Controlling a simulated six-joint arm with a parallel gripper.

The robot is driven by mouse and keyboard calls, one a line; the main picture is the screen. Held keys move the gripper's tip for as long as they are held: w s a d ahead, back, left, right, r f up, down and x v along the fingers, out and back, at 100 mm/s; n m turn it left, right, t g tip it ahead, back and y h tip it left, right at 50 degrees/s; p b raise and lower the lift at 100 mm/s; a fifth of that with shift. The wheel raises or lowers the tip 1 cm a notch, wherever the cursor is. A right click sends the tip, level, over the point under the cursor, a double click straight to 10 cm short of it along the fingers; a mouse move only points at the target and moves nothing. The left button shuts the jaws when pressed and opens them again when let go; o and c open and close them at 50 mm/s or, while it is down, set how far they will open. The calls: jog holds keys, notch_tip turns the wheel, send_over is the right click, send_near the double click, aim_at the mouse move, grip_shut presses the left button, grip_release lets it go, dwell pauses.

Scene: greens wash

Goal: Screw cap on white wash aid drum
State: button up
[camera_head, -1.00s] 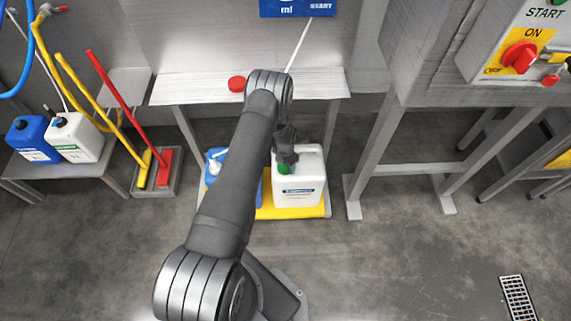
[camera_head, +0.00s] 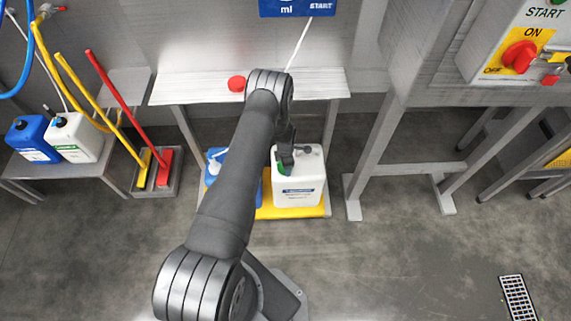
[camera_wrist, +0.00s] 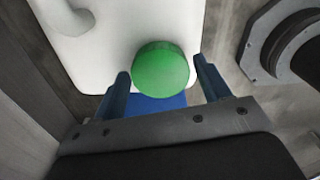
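The white drum (camera_head: 300,190) stands upright on a low yellow-topped platform, with a label on its front. The round green cap (camera_wrist: 160,67) is at the drum's top near a corner; in the head view it (camera_head: 283,170) is partly hidden by my gripper (camera_head: 286,158). In the wrist view my gripper (camera_wrist: 161,72) has one finger on each side of the cap, with a narrow gap showing on both sides. The fingers are open. The white drum's handle shows at upper left in the wrist view. I cannot tell how tightly the cap sits.
A blue drum (camera_head: 216,180) stands left of the white drum on the yellow platform (camera_head: 275,211), partly behind my arm. A steel shelf (camera_head: 200,88) with a red cap (camera_head: 237,83) is behind. A steel stand (camera_head: 370,160) is to the right.

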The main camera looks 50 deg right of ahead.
jog(key=shift+o, duration=1)
notch_tip(320, 180, up, 17)
jog(key=shift+r, duration=0.2)
notch_tip(320, 180, down, 17)
jog(key=shift+f, duration=0.2)
dwell(0.6)
